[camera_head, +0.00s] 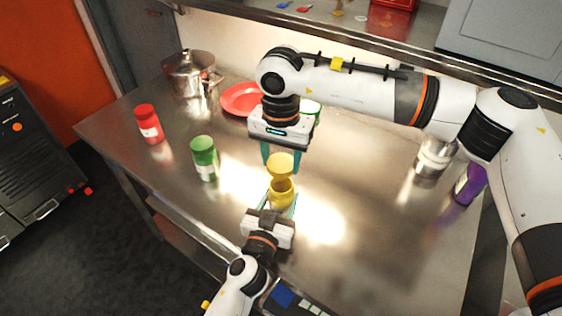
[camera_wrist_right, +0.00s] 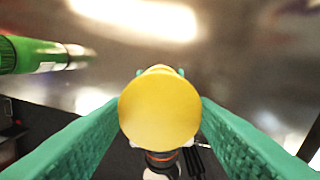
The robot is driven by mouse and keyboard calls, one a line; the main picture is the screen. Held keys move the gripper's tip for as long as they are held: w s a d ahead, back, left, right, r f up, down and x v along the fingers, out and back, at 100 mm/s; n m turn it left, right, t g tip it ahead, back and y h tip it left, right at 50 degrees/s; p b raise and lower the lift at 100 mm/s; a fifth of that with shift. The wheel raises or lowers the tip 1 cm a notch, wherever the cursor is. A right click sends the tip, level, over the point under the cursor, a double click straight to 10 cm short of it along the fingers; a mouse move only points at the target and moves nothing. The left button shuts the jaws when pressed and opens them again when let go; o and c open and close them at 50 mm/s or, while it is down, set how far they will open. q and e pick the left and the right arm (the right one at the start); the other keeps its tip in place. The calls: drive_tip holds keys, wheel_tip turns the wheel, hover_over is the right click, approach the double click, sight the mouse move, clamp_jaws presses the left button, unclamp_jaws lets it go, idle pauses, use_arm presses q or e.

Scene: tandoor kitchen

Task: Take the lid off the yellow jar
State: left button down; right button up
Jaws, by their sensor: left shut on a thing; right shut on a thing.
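The yellow jar (camera_head: 282,194) stands out near the middle of the steel counter in the head view. My left gripper (camera_head: 281,203) comes from below and is shut on the jar's body. The yellow lid (camera_head: 280,161) is directly above the jar's mouth. My right gripper (camera_head: 281,157) points down from above and is shut on the lid. In the right wrist view the round lid (camera_wrist_right: 158,108) fills the space between the green fingers and hides most of the jar. I cannot tell for sure whether lid and jar still touch.
A green jar (camera_head: 204,158) and a red jar (camera_head: 149,124) stand to the left on the counter (camera_head: 370,235). A steel pot (camera_head: 188,78) and red plate (camera_head: 238,100) are behind. A metal canister (camera_head: 432,160) and purple jar (camera_head: 468,188) are at the right. The front right is clear.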

use_arm(q)
drive_tip(key=shift+c, duration=2.3)
unclamp_jaws()
